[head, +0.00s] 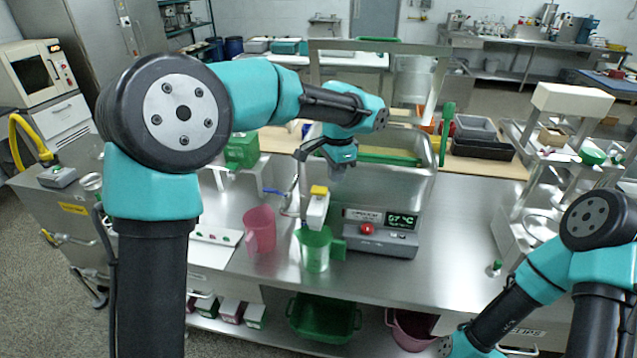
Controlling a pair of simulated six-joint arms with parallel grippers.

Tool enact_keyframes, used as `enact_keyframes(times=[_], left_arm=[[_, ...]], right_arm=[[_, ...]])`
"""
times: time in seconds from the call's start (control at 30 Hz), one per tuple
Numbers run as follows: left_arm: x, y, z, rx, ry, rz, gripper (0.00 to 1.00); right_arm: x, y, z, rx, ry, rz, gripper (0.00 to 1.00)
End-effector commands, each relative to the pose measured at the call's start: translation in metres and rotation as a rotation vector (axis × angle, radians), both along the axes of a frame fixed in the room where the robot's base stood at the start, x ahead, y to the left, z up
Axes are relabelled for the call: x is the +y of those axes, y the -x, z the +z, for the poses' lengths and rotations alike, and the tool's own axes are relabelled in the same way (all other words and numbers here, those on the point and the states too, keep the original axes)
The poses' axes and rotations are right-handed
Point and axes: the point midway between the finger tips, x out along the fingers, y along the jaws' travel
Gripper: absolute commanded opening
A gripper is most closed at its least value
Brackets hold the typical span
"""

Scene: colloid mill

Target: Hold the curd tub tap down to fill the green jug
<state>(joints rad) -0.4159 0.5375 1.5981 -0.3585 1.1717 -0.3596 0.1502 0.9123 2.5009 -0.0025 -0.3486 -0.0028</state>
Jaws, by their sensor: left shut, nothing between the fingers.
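The steel curd tub (388,205) stands on the bench with a red button and a lit display on its front. Its tap (316,210) has a yellow top (319,190) and a pale body. The green jug (315,252) stands upright below the tap, its handle to the right. The jug's inside and any flow are too small to tell. My left gripper (337,178) is shut and empty, pointing down above and slightly right of the tap's yellow top, seemingly apart from it. My right arm is at the lower right; its gripper is not visible.
A pink jug (261,230) stands left of the green jug. A thin pipe with a blue handle (272,191) rises beside the tap. A green box-like object (241,150) is behind. Bare steel bench (470,225) lies right of the tub.

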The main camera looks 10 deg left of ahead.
Motion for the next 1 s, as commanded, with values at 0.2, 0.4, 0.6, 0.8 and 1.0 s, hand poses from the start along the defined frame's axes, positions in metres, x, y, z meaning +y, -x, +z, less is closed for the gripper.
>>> enact_keyframes(times=[0.2,0.4,0.6,0.8,1.0], left_arm=[[0.018,-0.012,0.036,0.0,0.0,-0.229,0.0],[0.033,-0.018,0.066,0.005,0.001,-0.438,0.0],[0.042,-0.02,0.084,0.01,0.004,-0.569,0.0],[0.044,-0.02,0.087,0.01,0.005,-0.597,0.0],[0.044,-0.02,0.087,0.011,0.005,-0.596,0.0]], right_arm=[[0.0,0.0,0.0,0.0,0.0,0.0,0.4],[0.0,0.0,0.0,0.0,0.0,0.0,0.4],[0.0,0.0,0.0,0.0,0.0,0.0,0.4],[0.0,0.0,0.0,0.0,0.0,0.0,0.4],[0.0,0.0,0.0,0.0,0.0,0.0,0.4]])
